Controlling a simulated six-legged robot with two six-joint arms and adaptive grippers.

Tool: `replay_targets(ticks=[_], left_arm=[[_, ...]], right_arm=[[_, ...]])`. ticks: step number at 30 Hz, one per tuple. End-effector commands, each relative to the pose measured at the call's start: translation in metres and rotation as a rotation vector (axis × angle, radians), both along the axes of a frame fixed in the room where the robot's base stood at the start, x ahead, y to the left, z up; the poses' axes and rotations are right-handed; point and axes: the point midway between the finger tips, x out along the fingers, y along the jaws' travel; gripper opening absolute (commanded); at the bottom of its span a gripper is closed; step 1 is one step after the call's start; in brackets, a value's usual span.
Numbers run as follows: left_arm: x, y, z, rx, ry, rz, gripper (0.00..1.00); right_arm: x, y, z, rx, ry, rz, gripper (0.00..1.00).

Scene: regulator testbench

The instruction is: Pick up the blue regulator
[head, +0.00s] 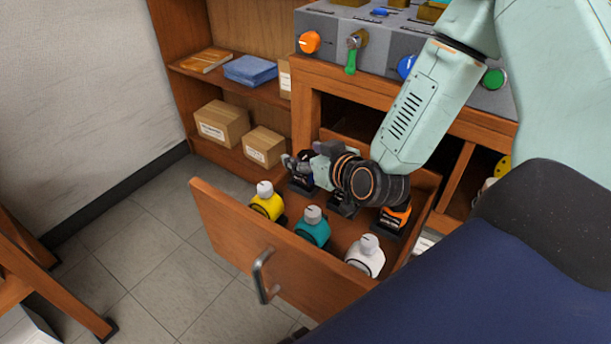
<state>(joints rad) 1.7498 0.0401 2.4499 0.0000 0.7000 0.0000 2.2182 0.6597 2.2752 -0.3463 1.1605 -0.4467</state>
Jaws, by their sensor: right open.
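An open wooden drawer (222,222) holds several regulators. At its back left, a dark-based regulator with a little blue showing (303,182) sits under my right gripper and is mostly hidden; it looks like the blue regulator. My right gripper (291,163) reaches in from the right over the drawer, with its fingers open at the top of that regulator. I cannot tell whether they touch it. My left gripper is not in view.
Yellow (267,205), teal (313,229) and white (366,257) regulators stand along the drawer front. An orange one (396,217) stands at the back right. The bench (330,85) overhangs behind. Shelf boxes (222,122) stand at left.

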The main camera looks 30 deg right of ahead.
Motion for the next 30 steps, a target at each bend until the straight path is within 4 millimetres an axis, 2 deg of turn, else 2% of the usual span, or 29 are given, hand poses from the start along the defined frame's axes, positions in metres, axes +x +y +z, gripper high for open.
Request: replay_targets(ticks=[4,26,30], left_arm=[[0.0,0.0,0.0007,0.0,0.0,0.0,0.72],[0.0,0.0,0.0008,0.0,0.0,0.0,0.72],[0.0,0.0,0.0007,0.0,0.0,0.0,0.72]], right_arm=[[-0.0001,-0.0001,0.0008,0.0,0.0,0.0,0.63],[-0.0005,0.0,0.0005,0.0,0.0,0.0,0.01],[-0.0006,0.0001,0.0005,0.0,0.0,0.0,0.0]])
